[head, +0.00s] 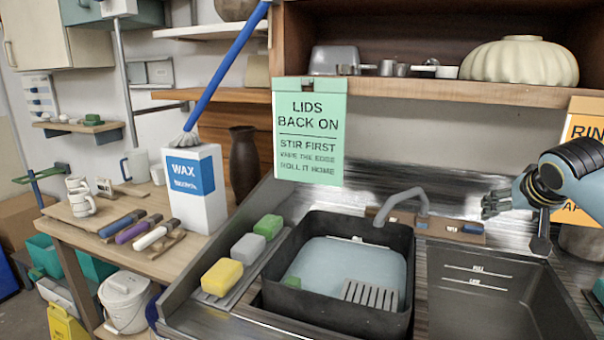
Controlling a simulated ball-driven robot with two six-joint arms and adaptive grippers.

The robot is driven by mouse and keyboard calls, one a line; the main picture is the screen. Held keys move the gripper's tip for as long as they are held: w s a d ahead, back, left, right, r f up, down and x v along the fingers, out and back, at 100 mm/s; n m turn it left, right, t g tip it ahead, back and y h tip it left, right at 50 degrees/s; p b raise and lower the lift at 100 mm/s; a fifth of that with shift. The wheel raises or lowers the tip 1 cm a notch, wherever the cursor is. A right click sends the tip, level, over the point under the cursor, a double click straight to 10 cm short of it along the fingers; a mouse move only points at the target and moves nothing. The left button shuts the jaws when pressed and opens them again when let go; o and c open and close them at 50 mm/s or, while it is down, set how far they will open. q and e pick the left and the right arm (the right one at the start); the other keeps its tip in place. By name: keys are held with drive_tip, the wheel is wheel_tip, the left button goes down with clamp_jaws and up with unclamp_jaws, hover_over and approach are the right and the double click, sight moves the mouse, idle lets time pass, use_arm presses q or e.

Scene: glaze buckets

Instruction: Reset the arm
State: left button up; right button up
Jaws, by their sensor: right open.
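My right gripper (494,203) is at the right of the head view, at the end of my arm that comes in from the right edge. It is open, with nothing seen between its fingers. It hangs in the air over the back of the steel sink counter, to the right of the grey tap (400,203). My left gripper is not in view.
A black basin (282,293) of bluish water stands left of an empty dark sink (500,298). Yellow (222,277), grey and green sponges lie on the left ledge. A wax box (203,190) stands on the wooden table. A green sign (309,130) hangs from the shelf.

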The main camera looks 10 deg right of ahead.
drive_tip(key=s+a+f+n+g+y, duration=0.2)
drive_tip(key=s+a+f+n, duration=0.2)
drive_tip(key=s+a+f, duration=0.75)
drive_tip(key=s+a+r+n+g+y, duration=0.1)
drive_tip(key=s+a, duration=0.5)
drive_tip(key=s, duration=0.5)
drive_tip(key=s+a+r+n+g+y, duration=0.15)
drive_tip(key=s+a, duration=0.35)
drive_tip(key=s, duration=0.6)
wheel_tip(320, 180, down, 36)
drive_tip(key=s+d+g+b, duration=0.2)
drive_tip(key=d+b, duration=0.1)
drive_tip(key=b, duration=0.7)
use_arm(q)
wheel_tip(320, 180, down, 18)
drive_tip(key=b, duration=0.8)
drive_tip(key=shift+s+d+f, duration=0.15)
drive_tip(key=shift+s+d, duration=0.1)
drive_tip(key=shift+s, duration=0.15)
use_arm(e)
drive_tip(key=s+f, duration=0.9)
drive_tip(key=f, duration=0.3)
drive_tip(key=s+f, duration=0.9)
drive_tip(key=f, duration=0.4)
drive_tip(key=shift+s+d+g+h, duration=0.2)
drive_tip(key=shift+d+g+h, duration=0.15)
drive_tip(key=shift+h, duration=0.1)
